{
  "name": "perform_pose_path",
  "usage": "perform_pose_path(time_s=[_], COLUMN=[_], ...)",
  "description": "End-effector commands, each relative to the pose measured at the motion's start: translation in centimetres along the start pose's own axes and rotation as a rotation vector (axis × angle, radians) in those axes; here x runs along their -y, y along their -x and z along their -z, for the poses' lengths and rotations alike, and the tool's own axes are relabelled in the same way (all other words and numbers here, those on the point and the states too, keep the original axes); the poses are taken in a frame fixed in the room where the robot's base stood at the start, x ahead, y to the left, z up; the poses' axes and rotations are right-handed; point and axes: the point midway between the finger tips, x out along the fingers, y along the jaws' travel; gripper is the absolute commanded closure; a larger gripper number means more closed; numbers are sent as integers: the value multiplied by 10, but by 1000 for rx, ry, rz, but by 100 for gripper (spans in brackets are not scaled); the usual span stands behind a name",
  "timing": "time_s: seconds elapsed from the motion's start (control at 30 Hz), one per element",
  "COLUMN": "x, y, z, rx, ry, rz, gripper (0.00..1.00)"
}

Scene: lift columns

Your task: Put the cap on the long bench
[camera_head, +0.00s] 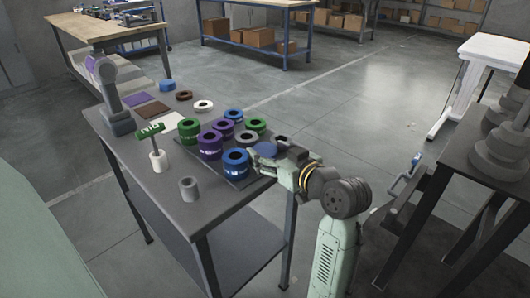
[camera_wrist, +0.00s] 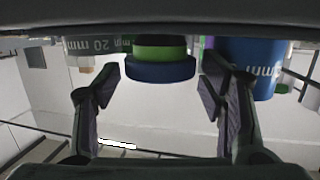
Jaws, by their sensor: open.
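Several ring-shaped pieces in green, purple and blue stand on a dark mat on the grey bench (camera_head: 225,208). A blue round piece (camera_head: 265,149) shows at the tip of my gripper (camera_head: 272,158), at the bench's right edge; I cannot tell whether it is the cap. In the wrist view, my gripper (camera_wrist: 160,108) is open. A blue disc (camera_wrist: 160,71) with a green band shows between the fingers, with gaps on both sides. I cannot tell which bench is the long one.
A green T-handled tool (camera_head: 151,133), a grey cylinder (camera_head: 189,189) and loose rings share the bench. A wood-topped bench (camera_head: 95,28) stands at the back left, and a blue-framed one (camera_head: 245,43) farther back. A dark table (camera_head: 478,173) is at right. Floor between is clear.

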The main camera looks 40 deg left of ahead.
Motion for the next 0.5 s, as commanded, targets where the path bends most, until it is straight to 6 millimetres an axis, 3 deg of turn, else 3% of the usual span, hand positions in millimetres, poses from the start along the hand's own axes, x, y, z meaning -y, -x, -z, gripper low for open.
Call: perform_pose_path(time_s=[0.1, 0.5], x=[0, 0], y=[0, 0], z=[0, 0], rx=[0, -1], ry=[0, 0], rz=[0, 0], gripper=[37, 64])
